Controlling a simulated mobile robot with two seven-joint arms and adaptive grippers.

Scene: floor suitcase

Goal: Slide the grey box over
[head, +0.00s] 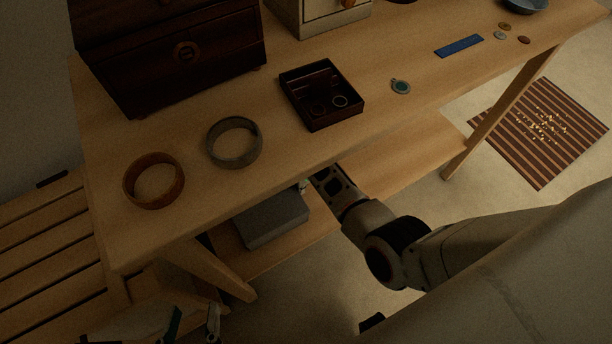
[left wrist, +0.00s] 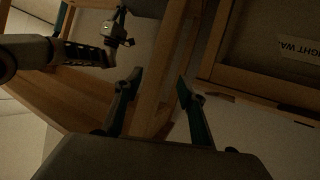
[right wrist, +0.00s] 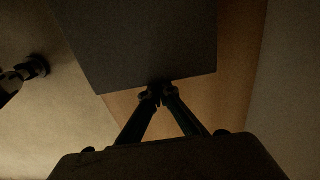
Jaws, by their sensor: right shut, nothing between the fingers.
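The grey box (head: 272,218) lies on the wooden lower shelf under the table; the tabletop hides part of its far side. It fills the upper middle of the right wrist view (right wrist: 140,40). My right gripper (right wrist: 158,90) is shut and empty, its fingertips at the box's near edge; whether they touch it I cannot tell. In the head view that gripper is mostly hidden by the tabletop edge, beside the box's right end. My left gripper (head: 195,325) is open and empty at the lower left, apart from the box; its fingers also show in the left wrist view (left wrist: 158,88).
The tabletop (head: 290,150) above holds two rings, a dark tray (head: 322,95), a dark chest (head: 175,50) and small items. A table leg (head: 215,268) stands left of the box. A slatted bench (head: 45,240) is at far left. Bare shelf (head: 400,150) extends right.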

